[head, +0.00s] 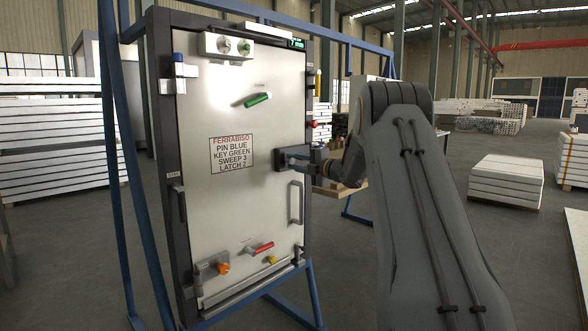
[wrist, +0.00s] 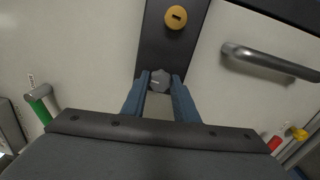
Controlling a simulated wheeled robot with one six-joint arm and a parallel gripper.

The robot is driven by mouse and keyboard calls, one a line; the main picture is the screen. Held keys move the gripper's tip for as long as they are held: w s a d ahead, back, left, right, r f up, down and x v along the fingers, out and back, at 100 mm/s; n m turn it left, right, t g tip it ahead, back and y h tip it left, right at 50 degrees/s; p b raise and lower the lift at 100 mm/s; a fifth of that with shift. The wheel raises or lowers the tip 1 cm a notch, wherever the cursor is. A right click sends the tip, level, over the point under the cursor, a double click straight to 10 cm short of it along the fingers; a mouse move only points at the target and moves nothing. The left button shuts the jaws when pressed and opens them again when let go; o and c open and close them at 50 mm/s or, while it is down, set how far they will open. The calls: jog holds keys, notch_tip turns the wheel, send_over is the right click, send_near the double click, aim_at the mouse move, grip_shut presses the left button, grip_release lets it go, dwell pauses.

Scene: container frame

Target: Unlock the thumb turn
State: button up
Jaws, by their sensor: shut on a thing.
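The thumb turn (wrist: 160,78) is a small grey faceted knob on a dark lock plate (wrist: 152,45) in the wrist view. My gripper (wrist: 161,84) has its two blue fingers on either side of the knob and is shut on it. In the head view my gripper (head: 284,160) reaches the right part of the pale door (head: 225,195) from the right. The knob is hidden there behind the fingers. A brass round lock cylinder (wrist: 176,16) with a dark slot sits on the same plate, apart from the fingers.
A bar handle (head: 296,202) stands out below my gripper, also visible in the wrist view (wrist: 270,62). A green lever (head: 258,99) is above and a red lever (head: 262,248) below. A printed sign (head: 232,153) is left of my gripper. Blue posts (head: 128,165) frame the door.

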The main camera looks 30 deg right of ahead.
jog(key=shift+n+b, duration=0.45)
jog(key=shift+n, duration=0.05)
dwell(0.3)
jog(key=o, duration=1.1)
jog(key=shift+c, duration=0.2)
jog(key=v, duration=0.7)
jog(key=shift+s, duration=0.4)
jog(key=shift+d, duration=0.1)
